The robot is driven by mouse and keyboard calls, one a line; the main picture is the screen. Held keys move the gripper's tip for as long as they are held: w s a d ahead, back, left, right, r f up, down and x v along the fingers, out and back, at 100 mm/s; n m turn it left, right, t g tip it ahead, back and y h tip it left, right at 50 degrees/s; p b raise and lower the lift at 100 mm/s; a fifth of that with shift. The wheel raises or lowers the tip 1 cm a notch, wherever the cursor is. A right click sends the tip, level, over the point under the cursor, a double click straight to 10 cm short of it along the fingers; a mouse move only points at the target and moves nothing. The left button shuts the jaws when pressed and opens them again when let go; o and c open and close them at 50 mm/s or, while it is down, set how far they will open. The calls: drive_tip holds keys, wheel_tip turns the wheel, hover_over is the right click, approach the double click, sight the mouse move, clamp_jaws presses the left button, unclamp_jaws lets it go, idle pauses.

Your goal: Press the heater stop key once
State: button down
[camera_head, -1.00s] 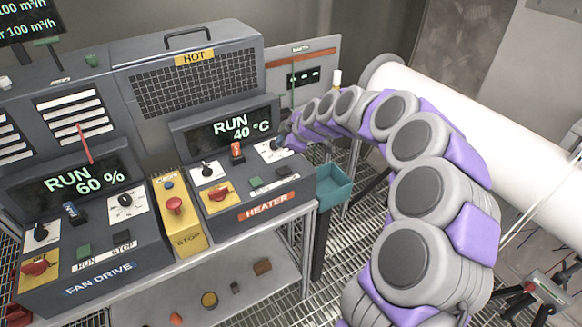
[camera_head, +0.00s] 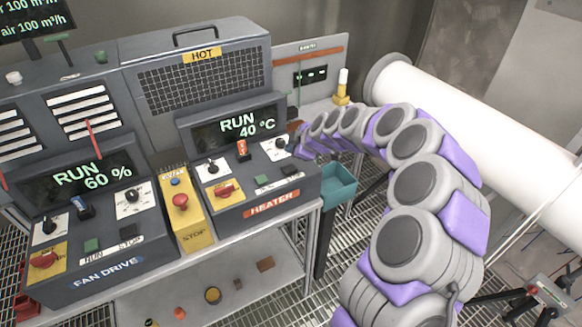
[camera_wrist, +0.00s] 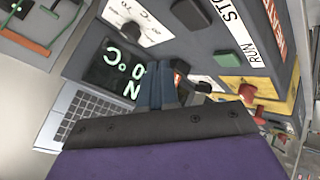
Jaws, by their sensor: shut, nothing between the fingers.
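The heater panel (camera_head: 215,205) shows RUN 40 °C on its screen (camera_head: 240,125). Its stop key is black (camera_head: 289,174), right of the green run key (camera_head: 262,180), above the HEATER label. In the head view my arm's end is beside the panel's right side; the fingertips are hard to make out. No contact with the stop key shows.
A white dial plate (camera_head: 277,149) sits above the keys. A yellow box with a red stop button (camera_head: 180,201) separates the heater from the fan drive panel (camera_head: 85,235). A teal bin (camera_head: 338,183) and white pipe (camera_head: 470,120) are at the right.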

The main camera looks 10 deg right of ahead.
sight(291, 170)
drive_tip(key=f+b, duration=0.1)
drive_tip(key=f, duration=0.1)
drive_tip(key=a+f+b, duration=0.1)
drive_tip(key=f, duration=0.1)
drive_tip(key=shift+f, duration=0.2)
drive_tip(key=shift+d+f+b, duration=0.2)
drive_tip(key=shift+f+b, duration=0.1)
drive_tip(key=shift+b, duration=0.1)
drive_tip(key=shift+d, duration=0.25)
drive_tip(key=shift+a, duration=0.35)
drive_tip(key=shift+d, duration=0.2)
drive_tip(key=shift+s+a+f+b, duration=0.1)
drive_tip(key=shift+f+b, duration=0.75)
drive_tip(key=shift+b, duration=0.75)
idle(1.3)
drive_tip(key=shift+r, duration=0.95)
